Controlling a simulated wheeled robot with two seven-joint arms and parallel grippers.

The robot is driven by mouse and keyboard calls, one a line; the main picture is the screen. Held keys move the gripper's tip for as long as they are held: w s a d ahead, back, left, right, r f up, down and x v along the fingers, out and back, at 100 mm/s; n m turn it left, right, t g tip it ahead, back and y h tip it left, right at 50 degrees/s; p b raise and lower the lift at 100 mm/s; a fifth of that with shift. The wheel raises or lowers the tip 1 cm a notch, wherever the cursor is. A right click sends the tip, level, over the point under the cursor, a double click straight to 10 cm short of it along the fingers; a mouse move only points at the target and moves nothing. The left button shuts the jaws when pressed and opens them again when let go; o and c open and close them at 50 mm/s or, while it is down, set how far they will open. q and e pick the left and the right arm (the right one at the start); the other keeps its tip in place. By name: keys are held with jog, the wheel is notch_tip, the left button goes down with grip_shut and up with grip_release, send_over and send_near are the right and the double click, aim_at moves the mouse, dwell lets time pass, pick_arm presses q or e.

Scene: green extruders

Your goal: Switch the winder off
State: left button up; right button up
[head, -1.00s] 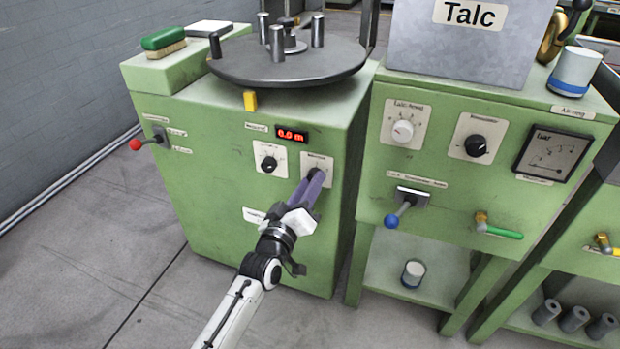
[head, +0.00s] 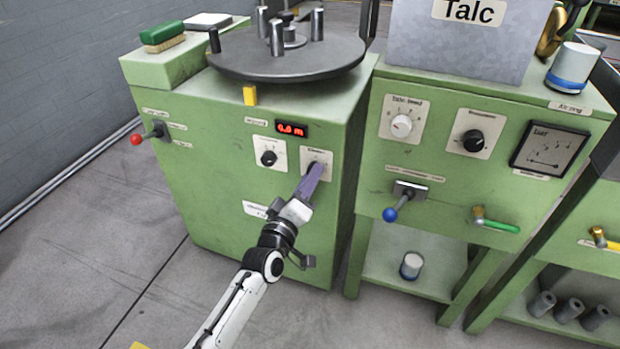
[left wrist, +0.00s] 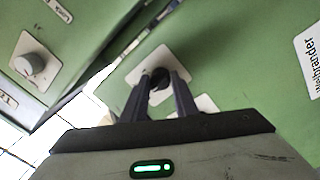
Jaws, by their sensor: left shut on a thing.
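The winder is the green cabinet (head: 220,205) with a dark round turntable (head: 285,58) on top. Its front has a red digital display (head: 291,129), a black knob on a white plate (head: 268,158), and a second white plate (head: 309,155) to the right with a black knob. My left gripper (head: 314,172) is at that right-hand knob, its purple-grey fingers shut on it. In the left wrist view the fingers close around the black knob (left wrist: 159,79). The knob's pointer is hidden by the fingers. My right gripper is not in view.
A red-balled lever (head: 137,139) sticks out at the winder's left. To the right, a green bench carries the Talc box (head: 455,45), dials, a blue-balled lever (head: 390,214) and a green-handled valve (head: 500,226). Open floor lies in front.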

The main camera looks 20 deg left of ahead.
pick_arm(q)
jog(key=o, duration=1)
jog(key=s+p, duration=0.1)
jog(key=s, duration=0.6)
jog(key=s+p, duration=0.1)
jog(key=s, duration=0.2)
jog(key=shift+s+a+f+p, duration=0.15)
jog(key=shift+a+f+p, duration=0.1)
jog(key=shift+a+p, duration=0.1)
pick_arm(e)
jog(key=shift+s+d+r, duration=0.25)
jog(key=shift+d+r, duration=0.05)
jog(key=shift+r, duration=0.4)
